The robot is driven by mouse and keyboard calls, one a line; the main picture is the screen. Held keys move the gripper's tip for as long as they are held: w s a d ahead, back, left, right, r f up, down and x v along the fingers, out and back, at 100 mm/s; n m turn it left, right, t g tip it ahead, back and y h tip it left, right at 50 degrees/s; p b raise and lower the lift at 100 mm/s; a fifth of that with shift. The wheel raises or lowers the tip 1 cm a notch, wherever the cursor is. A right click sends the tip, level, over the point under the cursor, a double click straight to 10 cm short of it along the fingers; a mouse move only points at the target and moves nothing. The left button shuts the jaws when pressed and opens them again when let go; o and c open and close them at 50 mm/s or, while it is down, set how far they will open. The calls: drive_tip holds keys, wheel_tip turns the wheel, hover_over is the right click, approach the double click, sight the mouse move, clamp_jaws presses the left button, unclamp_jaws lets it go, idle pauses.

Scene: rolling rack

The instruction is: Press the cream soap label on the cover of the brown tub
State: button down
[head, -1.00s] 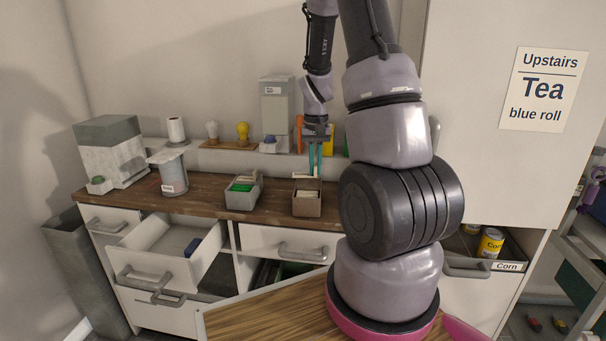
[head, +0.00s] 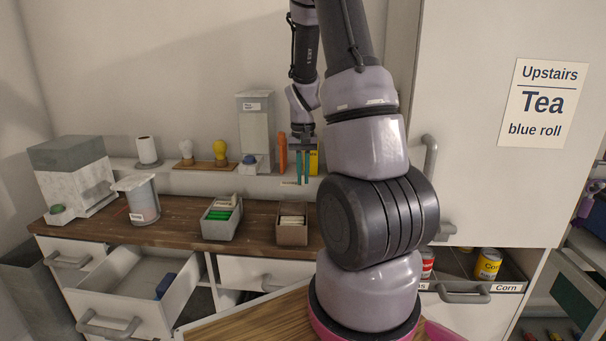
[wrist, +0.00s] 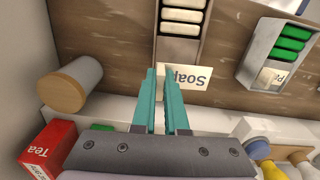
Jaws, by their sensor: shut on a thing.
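The cream soap label (wrist: 183,77), a small card reading "Soap" upside down, is held between the teal fingertips of my gripper (wrist: 166,72). In the head view my gripper (head: 302,182) is above and behind the brown tub, with the label (head: 289,183) a small pale strip at its tips. The brown tub (head: 292,238) stands on the wooden counter and holds cream bars. In the wrist view the tub (wrist: 178,50) lies just beyond the label, which hides part of it. I cannot tell whether they touch; the head view shows a gap.
A grey tub (head: 222,230) with green bars stands to the left. A cylinder with a wooden end (wrist: 70,85) and a red tea box (wrist: 45,155) are near my gripper. A drawer (head: 130,285) stands open below the counter. Bulbs (head: 220,152) line the back ledge.

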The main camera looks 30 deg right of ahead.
sight(303, 174)
drive_tip(key=shift+f, duration=3.85)
drive_tip(key=shift+f, duration=0.1)
drive_tip(key=c, duration=0.9)
unclamp_jaws()
drive_tip(key=shift+o, duration=0.2)
wheel_tip(303, 174, up, 11)
drive_tip(key=shift+f, duration=0.1)
